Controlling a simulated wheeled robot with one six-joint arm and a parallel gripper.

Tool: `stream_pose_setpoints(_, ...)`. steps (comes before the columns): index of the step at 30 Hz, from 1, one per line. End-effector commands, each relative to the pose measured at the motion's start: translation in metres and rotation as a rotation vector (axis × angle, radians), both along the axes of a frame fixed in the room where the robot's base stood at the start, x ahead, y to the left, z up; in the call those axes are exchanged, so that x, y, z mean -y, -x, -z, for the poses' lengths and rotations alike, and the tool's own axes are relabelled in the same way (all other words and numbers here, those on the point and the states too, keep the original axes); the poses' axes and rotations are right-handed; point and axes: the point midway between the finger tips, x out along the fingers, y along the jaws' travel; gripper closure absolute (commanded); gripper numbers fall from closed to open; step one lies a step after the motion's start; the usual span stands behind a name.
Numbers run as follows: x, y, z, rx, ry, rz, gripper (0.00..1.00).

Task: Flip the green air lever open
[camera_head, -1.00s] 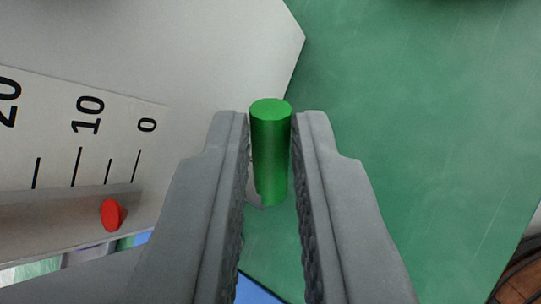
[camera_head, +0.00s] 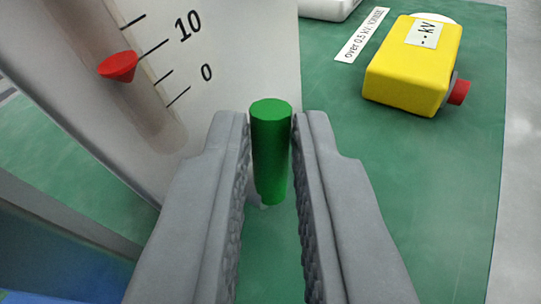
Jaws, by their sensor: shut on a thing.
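The green air lever (camera_head: 271,150) shows as a green cylinder in the middle of the view. My gripper (camera_head: 271,122) has one grey finger on each side of it and is shut on it. The lever's top end sits level with the fingertips. Its lower end and its mount are mostly hidden between the fingers.
A white panel (camera_head: 240,60) with a scale marked 10 and 0 and a red pointer (camera_head: 118,66) stands at the left. A yellow box (camera_head: 412,65) with a red knob (camera_head: 458,92) and a label strip (camera_head: 367,35) lie on the green surface (camera_head: 440,200) at the right.

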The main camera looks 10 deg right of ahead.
Motion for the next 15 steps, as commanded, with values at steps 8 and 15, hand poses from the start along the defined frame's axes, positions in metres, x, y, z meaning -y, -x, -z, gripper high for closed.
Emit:
stream_pose_setpoints(8,-0.0040,0.0024,0.0024,0.054,0.082,-0.001,1.00)
stream_pose_setpoints(15,-0.0043,0.0029,0.0027,0.067,0.102,0.001,1.00)
